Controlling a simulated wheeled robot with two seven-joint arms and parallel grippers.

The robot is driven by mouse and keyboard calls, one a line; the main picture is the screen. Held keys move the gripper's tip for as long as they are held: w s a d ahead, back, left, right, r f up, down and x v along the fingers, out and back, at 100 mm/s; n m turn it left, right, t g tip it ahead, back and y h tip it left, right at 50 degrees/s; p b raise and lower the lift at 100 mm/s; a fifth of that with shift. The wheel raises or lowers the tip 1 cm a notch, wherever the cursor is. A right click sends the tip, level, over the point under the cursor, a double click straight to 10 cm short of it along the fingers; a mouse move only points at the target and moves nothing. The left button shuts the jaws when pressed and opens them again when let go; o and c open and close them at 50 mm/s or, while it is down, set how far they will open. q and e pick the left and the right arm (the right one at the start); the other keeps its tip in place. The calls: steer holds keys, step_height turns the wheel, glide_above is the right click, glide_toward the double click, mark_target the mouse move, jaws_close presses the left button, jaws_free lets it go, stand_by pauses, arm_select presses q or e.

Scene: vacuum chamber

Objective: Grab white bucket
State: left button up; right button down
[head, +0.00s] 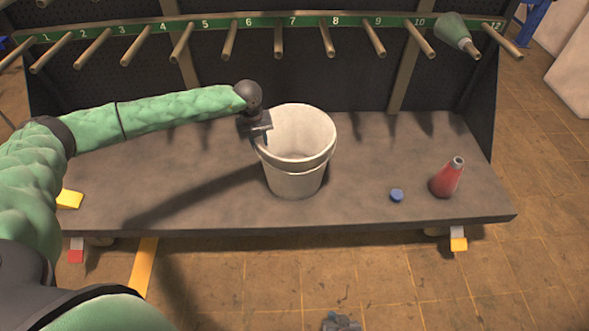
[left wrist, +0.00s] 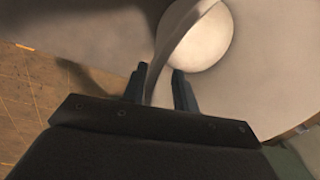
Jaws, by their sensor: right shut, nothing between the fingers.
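The white bucket (head: 296,181) stands upright on the dark bench, near its middle. My left gripper (head: 260,132) is at the left side of its rim, reaching down from above. In the left wrist view, the two fingers of my left gripper (left wrist: 160,82) are apart, with the bucket's wall running between them. The bucket's inside and pale round bottom (left wrist: 198,38) show there too. I see no clear pinch on the wall. My right gripper (head: 341,323) shows only partly at the bottom edge of the head view, shut and empty, away from the bucket.
The bench (head: 370,190) also holds a blue cap (head: 396,195) and a red cone-shaped bottle (head: 447,178) to the right of the bucket. A row of numbered pegs (head: 279,40) juts out above the back. A green cone-shaped item (head: 453,30) hangs on one at the right.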

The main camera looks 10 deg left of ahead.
arm_select(q)
steer(key=shift+w+f, duration=0.1)
steer(key=shift+f, duration=1.45)
jaws_close()
